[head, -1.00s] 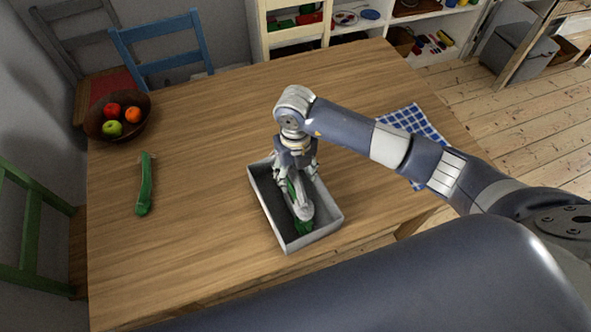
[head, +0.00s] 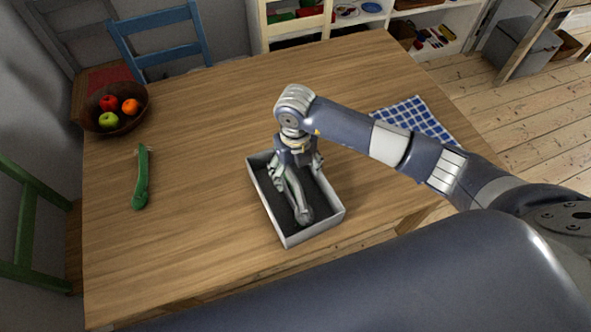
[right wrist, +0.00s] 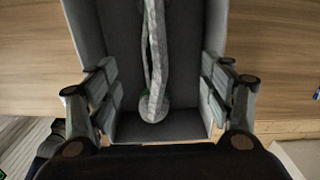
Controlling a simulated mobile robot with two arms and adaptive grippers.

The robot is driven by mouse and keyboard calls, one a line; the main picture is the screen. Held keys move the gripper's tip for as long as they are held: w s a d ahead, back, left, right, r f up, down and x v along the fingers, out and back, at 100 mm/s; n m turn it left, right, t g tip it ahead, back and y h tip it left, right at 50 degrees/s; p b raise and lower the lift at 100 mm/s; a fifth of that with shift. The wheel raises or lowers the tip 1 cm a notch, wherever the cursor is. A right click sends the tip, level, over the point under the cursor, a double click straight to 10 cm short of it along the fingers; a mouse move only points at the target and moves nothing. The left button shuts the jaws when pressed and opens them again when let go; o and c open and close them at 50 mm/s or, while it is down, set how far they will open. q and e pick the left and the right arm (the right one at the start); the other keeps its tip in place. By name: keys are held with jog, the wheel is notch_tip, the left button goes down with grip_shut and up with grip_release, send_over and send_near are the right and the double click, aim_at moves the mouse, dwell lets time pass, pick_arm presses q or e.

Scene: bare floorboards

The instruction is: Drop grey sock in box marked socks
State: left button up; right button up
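A light grey box (head: 331,217) with a dark inside stands on the wooden table in the head view. A long grey sock (head: 303,210) lies lengthwise in it. The right wrist view shows the sock (right wrist: 153,60) on the box floor, with a sliver of green at its edge. My right gripper (head: 296,172) points down over the box. Its fingers are spread wide on either side of the sock, apart from it, in the right wrist view (right wrist: 160,88). No marking on the box is readable. My left gripper is out of view.
A long green thing (head: 141,178) lies on the table (head: 205,215) at left. A brown bowl (head: 127,120) of fruit stands at the back left corner. A blue checked cloth (head: 418,120) lies at right. Chairs stand left and behind. Bare table surrounds the box.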

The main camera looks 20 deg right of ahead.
notch_tip(320, 180, up, 12)
dwell(0.7)
jog(key=shift+s+f, duration=0.1)
dwell(0.4)
